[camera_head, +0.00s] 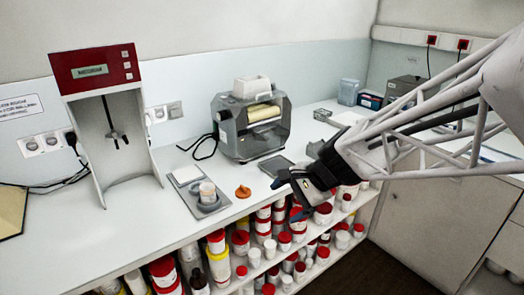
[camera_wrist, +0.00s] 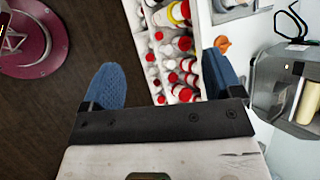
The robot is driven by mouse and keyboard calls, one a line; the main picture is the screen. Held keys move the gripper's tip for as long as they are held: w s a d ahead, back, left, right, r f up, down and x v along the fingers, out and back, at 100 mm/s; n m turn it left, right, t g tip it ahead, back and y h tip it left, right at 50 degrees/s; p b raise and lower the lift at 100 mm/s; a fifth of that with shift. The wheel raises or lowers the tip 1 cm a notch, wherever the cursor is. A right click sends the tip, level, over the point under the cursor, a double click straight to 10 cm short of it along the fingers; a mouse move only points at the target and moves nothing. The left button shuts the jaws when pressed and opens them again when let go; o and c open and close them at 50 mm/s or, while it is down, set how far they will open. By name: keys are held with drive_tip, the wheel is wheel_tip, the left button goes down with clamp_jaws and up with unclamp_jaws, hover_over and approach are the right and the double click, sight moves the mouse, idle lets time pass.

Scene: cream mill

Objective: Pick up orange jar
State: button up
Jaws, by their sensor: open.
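A small orange object (camera_head: 243,191) with a wide base and narrow top is the only clearly orange item on the white counter; I cannot tell whether it is a jar or a lid. It also shows in the wrist view (camera_wrist: 222,43), just beyond the right finger. A pale jar with a brownish-orange top (camera_head: 207,191) stands on a grey tray (camera_head: 213,207) to its left. My gripper (camera_head: 289,198) is open and empty at the counter's front edge, right of the orange object. Its blue fingers are spread wide in the wrist view (camera_wrist: 160,75), over the shelf and floor.
A grey roller mill (camera_head: 250,128) stands behind, with a dark flat plate (camera_head: 276,165) before it. A red-topped stand (camera_head: 97,75) is at left. Shelves below the counter hold many red-lidded jars (camera_head: 240,240). The counter's front left is clear.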

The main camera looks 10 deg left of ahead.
drive_tip(key=w+a+f+m+y, duration=0.3)
drive_tip(key=w+a+f+m, duration=0.15)
drive_tip(key=w+a, duration=0.5)
drive_tip(key=m+t+y, duration=0.2)
drive_tip(key=m, duration=0.5)
approach(208, 195)
drive_tip(key=w+a, duration=0.1)
drive_tip(key=w+a+f, duration=0.1)
drive_tip(key=w+a, duration=0.1)
drive_tip(key=shift+w, duration=0.15)
drive_tip(key=shift+x, duration=1.3)
drive_tip(key=shift+s+x, duration=0.15)
drive_tip(key=shift+x, duration=1.15)
drive_tip(key=shift+s+x, duration=0.1)
drive_tip(key=shift+x, duration=1.2)
drive_tip(key=shift+f, duration=0.15)
drive_tip(key=shift+c, duration=0.3)
